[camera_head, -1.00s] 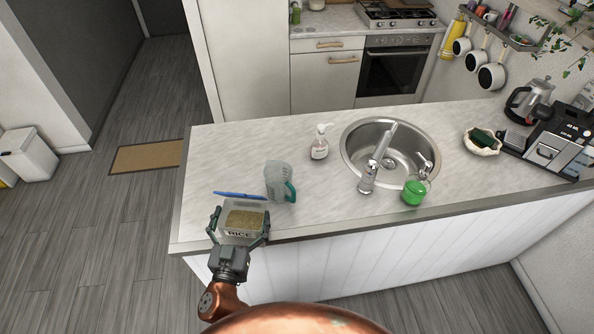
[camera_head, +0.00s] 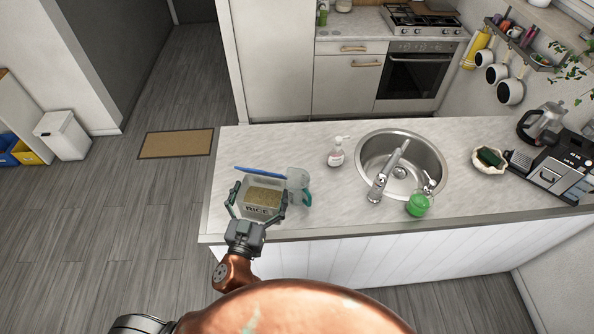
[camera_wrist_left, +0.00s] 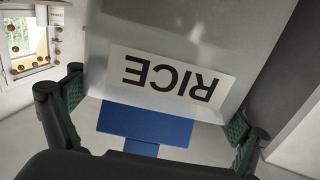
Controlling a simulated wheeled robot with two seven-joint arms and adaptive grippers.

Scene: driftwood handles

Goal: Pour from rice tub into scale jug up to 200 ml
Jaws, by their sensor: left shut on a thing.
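The rice tub (camera_head: 247,201) is a clear box with tan rice inside and a RICE label, which also shows upside down in the left wrist view (camera_wrist_left: 172,80). My left gripper (camera_head: 258,203) is shut on the tub, one finger on each side. The tub looks about upright at the counter's front left. A blue strip (camera_head: 261,171), apparently its lid, lies along its far side. The scale jug (camera_head: 297,182), clear with a teal handle, stands just right of the tub; its fill level is too small to read. My right gripper is not in view.
On the counter (camera_head: 330,200), a soap bottle (camera_head: 336,154) stands behind and right of the jug. Further right are the sink (camera_head: 412,158), tap (camera_head: 378,187) and a green container (camera_head: 418,205). The counter between jug and tap is clear.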

